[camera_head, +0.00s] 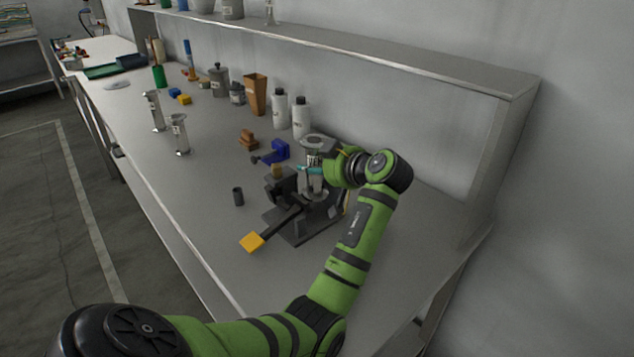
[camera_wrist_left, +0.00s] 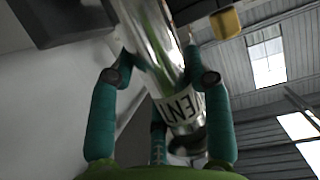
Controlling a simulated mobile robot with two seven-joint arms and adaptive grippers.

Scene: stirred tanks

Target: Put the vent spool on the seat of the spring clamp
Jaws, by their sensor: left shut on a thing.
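The vent spool (camera_head: 319,145) is a shiny metal tube with wide flanges, roughly upright. The spring clamp (camera_head: 288,232) is black, with a dark base plate and a lever ending in an orange pad (camera_head: 252,242). The spool's lower flange appears over the clamp; contact with the seat cannot be told, and the seat is largely hidden. My right gripper is out of view.
Two white bottles (camera_head: 302,118) and a brown tapered container (camera_head: 255,94) stand behind the clamp. Other metal spools (camera_head: 178,135) stand left. The bench front (camera_head: 188,206) is clear.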

